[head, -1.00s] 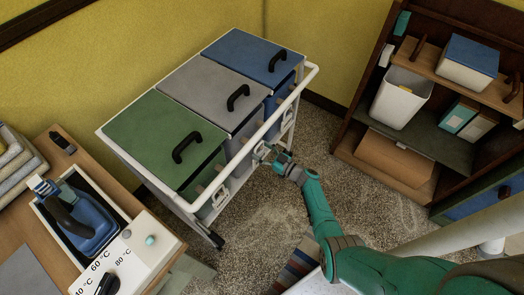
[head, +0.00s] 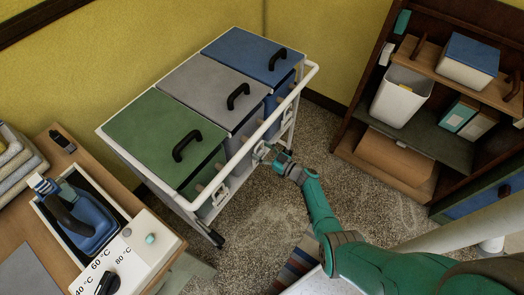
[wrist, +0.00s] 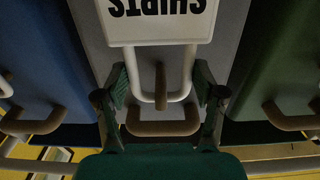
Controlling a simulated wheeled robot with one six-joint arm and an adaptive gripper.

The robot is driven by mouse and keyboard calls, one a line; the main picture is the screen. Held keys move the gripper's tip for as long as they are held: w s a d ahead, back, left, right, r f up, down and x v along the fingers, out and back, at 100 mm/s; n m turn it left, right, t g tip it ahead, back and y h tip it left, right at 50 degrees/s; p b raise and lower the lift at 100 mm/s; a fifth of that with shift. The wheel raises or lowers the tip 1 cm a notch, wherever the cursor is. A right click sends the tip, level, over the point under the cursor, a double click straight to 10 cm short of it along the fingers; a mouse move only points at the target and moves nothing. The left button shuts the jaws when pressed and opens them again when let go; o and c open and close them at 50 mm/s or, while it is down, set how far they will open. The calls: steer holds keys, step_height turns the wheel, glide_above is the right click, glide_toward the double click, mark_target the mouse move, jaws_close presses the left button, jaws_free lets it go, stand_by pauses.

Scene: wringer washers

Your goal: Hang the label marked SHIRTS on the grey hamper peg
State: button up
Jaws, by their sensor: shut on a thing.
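The white SHIRTS label (wrist: 160,22) shows upside down in the wrist view, in front of the grey hamper (wrist: 227,40). Its white loop (wrist: 142,85) lies between the fingers of my gripper (wrist: 161,88), which is shut on it. The brown peg (wrist: 160,80) appears inside the loop's outline. I cannot tell how far the loop sits over the peg. In the head view my gripper (head: 271,154) is at the front of the grey hamper (head: 212,92), by the cart rail. The label is small there and partly hidden by the gripper.
The green hamper (head: 160,135) and blue hamper (head: 240,52) flank the grey one. The white cart rail (head: 268,125) runs along their front. A shelf unit (head: 350,125) stands right and an ironing table (head: 40,250) lower left.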

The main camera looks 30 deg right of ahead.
steer(key=o, duration=1.5)
steer(key=shift+c, duration=0.2)
steer(key=shift+s, duration=0.1)
steer(key=v, duration=1.2)
steer(key=shift+f, duration=0.1)
